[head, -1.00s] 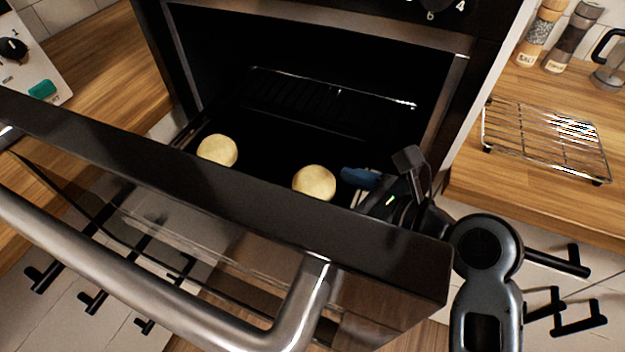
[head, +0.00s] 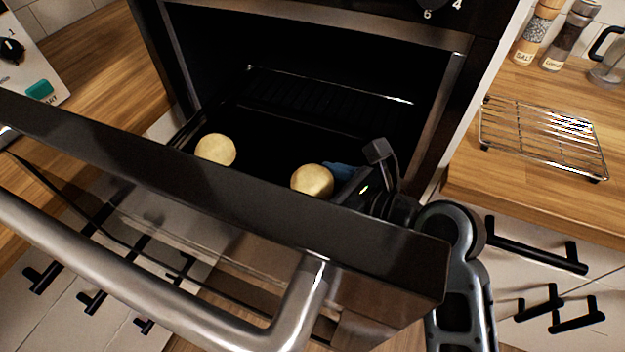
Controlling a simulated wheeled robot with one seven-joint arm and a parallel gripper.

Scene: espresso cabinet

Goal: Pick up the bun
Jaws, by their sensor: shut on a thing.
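Two round, pale buns lie in the dark oven behind its lowered door. One bun (head: 215,150) is at the left, apart from my gripper. The other bun (head: 312,181) is near the middle, its lower edge close behind the door's top edge. My gripper (head: 335,174) reaches in from the right with its blue fingertip against the right side of this middle bun. It is shut on that bun. The second finger and the bun's underside are hidden.
The partly open oven door (head: 200,185) with its thick metal handle (head: 180,312) stands in front. An oven rack (head: 320,95) is behind the buns. A wire cooling rack (head: 543,140) lies on the right counter, near two grinders (head: 570,35).

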